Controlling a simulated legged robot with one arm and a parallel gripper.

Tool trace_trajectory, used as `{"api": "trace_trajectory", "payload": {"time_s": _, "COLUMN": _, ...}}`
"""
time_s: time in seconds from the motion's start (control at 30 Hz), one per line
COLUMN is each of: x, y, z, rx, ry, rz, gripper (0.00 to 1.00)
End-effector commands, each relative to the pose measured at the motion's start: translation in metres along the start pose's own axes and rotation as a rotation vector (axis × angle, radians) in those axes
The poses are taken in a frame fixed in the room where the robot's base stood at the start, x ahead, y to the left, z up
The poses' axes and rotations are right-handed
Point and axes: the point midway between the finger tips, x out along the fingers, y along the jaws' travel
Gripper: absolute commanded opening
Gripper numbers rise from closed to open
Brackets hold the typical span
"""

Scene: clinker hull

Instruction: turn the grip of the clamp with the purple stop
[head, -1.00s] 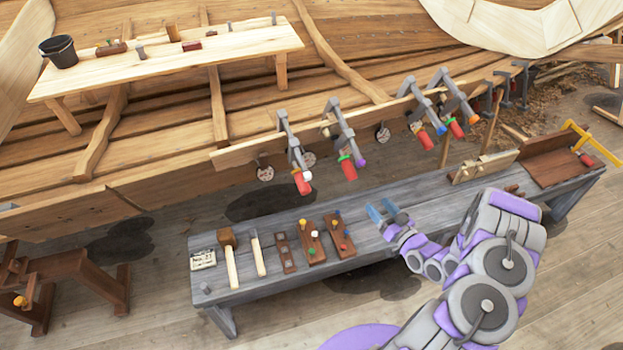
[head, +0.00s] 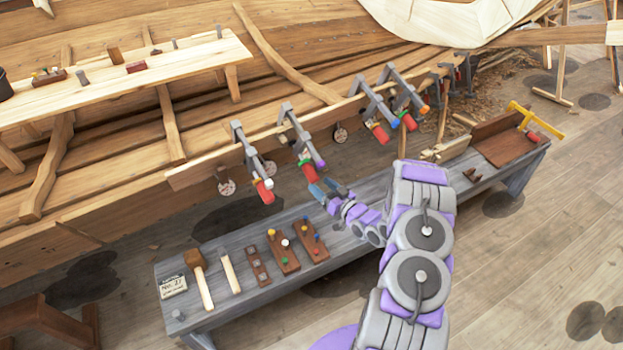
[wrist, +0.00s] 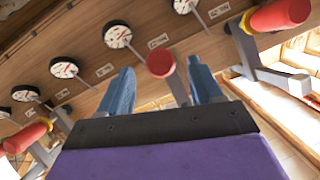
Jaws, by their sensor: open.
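The clamp with the purple stop (head: 320,164) hangs on the hull plank, second from the left of the row. Its red grip (head: 308,176) points down, with a green band above it. My gripper (head: 327,190) is just below and right of that grip, its blue fingers apart. In the wrist view, a red grip (wrist: 160,63) on a grey stem shows between the tips of my open gripper (wrist: 158,82). I cannot tell whether the fingers touch it. No purple stop shows in the wrist view.
A clamp with a white stop (head: 269,184) hangs to the left; clamps with blue (head: 394,122) and orange (head: 425,109) stops hang to the right. Round dials (wrist: 117,35) line the plank. The grey bench (head: 225,300) below holds a mallet (head: 200,280) and peg boards.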

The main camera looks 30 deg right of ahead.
Motion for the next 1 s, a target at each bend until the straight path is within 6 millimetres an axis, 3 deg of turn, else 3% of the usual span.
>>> {"api": "trace_trajectory", "payload": {"time_s": 0.3, "x": 0.048, "y": 0.001, "z": 0.001, "rx": -0.003, "ry": 0.000, "rz": -0.001, "gripper": 0.65}}
{"api": "trace_trajectory", "payload": {"time_s": 0.77, "x": 0.059, "y": 0.001, "z": 0.000, "rx": 0.000, "ry": 0.000, "rz": 0.001, "gripper": 0.65}}
{"api": "trace_trajectory", "payload": {"time_s": 1.0, "x": 0.059, "y": 0.001, "z": 0.000, "rx": 0.000, "ry": 0.001, "rz": 0.001, "gripper": 0.43}}
